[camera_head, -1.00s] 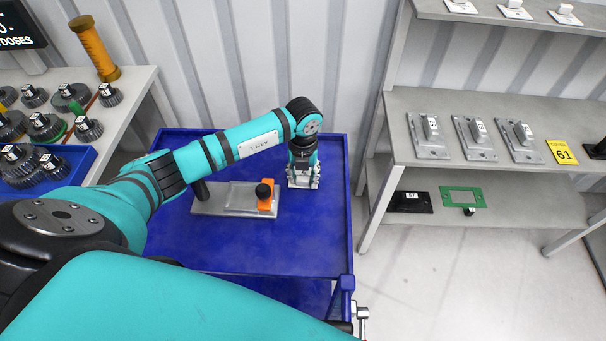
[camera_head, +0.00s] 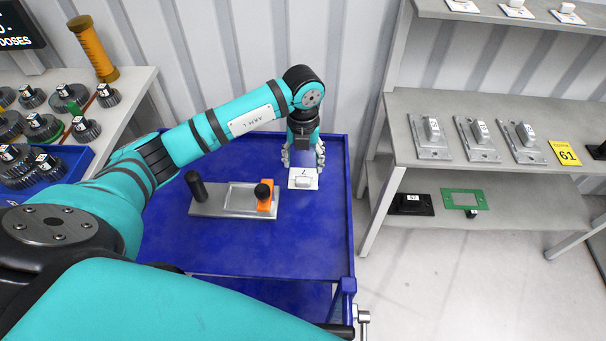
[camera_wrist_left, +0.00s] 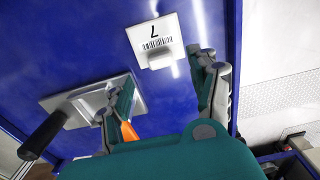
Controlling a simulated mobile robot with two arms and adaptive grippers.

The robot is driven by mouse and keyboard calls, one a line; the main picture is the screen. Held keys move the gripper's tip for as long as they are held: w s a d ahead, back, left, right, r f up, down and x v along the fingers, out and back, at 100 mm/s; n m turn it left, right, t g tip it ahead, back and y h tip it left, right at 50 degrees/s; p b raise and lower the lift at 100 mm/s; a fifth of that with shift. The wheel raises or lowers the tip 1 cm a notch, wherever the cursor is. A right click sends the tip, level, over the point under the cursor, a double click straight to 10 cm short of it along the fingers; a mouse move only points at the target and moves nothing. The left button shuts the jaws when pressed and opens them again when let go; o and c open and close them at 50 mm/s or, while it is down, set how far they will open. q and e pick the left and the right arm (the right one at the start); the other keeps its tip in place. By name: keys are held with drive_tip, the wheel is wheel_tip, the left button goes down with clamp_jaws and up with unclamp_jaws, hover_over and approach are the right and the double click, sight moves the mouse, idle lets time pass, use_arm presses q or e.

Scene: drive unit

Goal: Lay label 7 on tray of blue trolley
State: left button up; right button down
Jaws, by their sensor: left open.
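Label 7 (camera_head: 302,182) is a white plate with a small raised block, lying flat on the blue trolley's tray (camera_head: 250,249), right of a grey metal fixture. In the left wrist view the label (camera_wrist_left: 143,36) shows its 7 and barcode, with the blue tray (camera_wrist_left: 75,45) around it. My left gripper (camera_head: 304,157) is open and empty, just above and behind the label, its fingers spread and apart from it. In the left wrist view the open fingers (camera_wrist_left: 166,82) sit below the label. My right gripper is not in view.
The grey fixture (camera_head: 210,207) with a black handle and an orange clamp (camera_head: 266,203) stands on the tray left of the label. A shelf (camera_head: 500,179) with metal parts is at the right. Gears fill the left table. The tray's front is clear.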

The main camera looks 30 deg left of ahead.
sight(303, 177)
use_arm(q)
wheel_tip(303, 177, up, 5)
drive_tip(key=shift+r+b, duration=0.1)
drive_tip(key=shift+b, duration=0.35)
